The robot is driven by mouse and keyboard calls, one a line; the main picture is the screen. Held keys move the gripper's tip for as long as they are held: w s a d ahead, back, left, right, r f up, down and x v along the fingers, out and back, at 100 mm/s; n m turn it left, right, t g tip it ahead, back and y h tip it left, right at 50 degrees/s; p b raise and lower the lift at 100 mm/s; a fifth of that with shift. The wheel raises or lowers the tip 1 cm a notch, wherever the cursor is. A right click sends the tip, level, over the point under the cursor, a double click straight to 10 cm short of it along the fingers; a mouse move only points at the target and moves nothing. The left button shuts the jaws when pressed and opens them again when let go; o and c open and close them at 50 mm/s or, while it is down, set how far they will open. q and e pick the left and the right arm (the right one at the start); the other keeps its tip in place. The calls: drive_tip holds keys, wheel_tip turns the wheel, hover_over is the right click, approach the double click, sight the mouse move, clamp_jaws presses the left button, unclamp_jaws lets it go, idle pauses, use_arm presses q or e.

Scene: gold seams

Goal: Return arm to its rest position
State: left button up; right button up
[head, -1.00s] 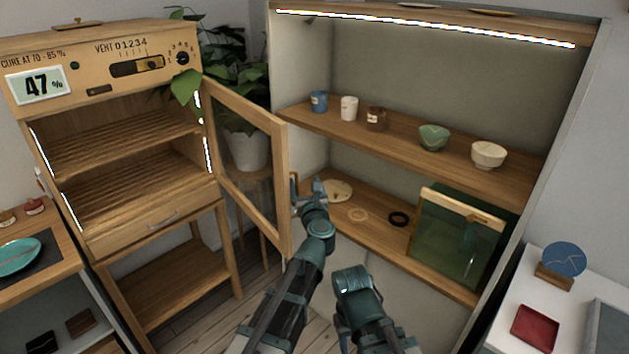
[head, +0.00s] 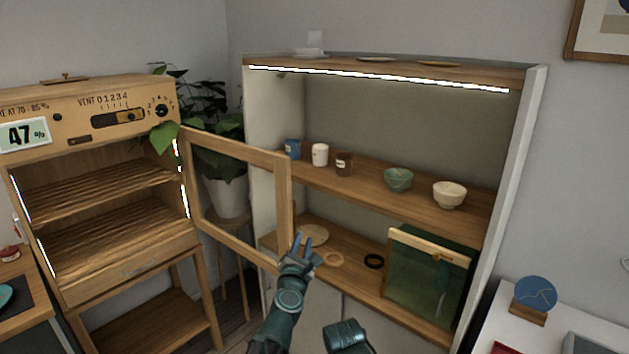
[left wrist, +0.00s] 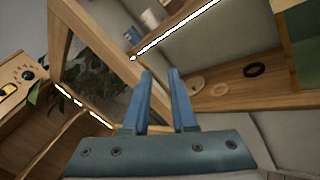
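My left gripper (head: 302,241) is in front of the shelf unit's lower shelf, close to the free edge of the open glass cabinet door (head: 284,215). Its two blue fingers are apart with nothing between them in the left wrist view (left wrist: 160,75). My right arm (head: 346,338) shows only as a short piece at the bottom edge of the head view; its gripper is out of sight.
The wooden cabinet (head: 95,160) stands left, its door swung toward the shelf unit (head: 516,170). Cups and bowls (head: 398,180) stand on the upper shelf. A green framed box (head: 425,285) is on the lower shelf. A white table (head: 540,335) stands right.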

use_arm(q)
drive_tip(key=s+d+f+m+g+h, duration=0.1)
drive_tip(key=s+f+m+g+h, duration=0.1)
drive_tip(key=s+f+m+g, duration=0.5)
drive_tip(key=d+f+m+g+h, duration=0.1)
drive_tip(key=d+f+m+h, duration=0.3)
drive_tip(key=m, duration=0.8)
drive_tip(key=s+a+f+m+g+y, duration=0.4)
drive_tip(key=s+a+f+m+g, duration=0.15)
drive_tip(key=s+a, duration=0.25)
drive_tip(key=s+a+f+m+g+y, duration=0.35)
drive_tip(key=s+a+f, duration=0.25)
drive_tip(key=s+a, duration=0.2)
drive_tip(key=s+d+m+g+y, duration=0.1)
drive_tip(key=s+d+m, duration=0.3)
drive_tip(key=d, duration=0.6)
drive_tip(key=shift+s+d+g, duration=0.4)
drive_tip(key=shift+s, duration=0.8)
drive_tip(key=shift+a+y, duration=0.1)
drive_tip(key=shift+y, duration=0.15)
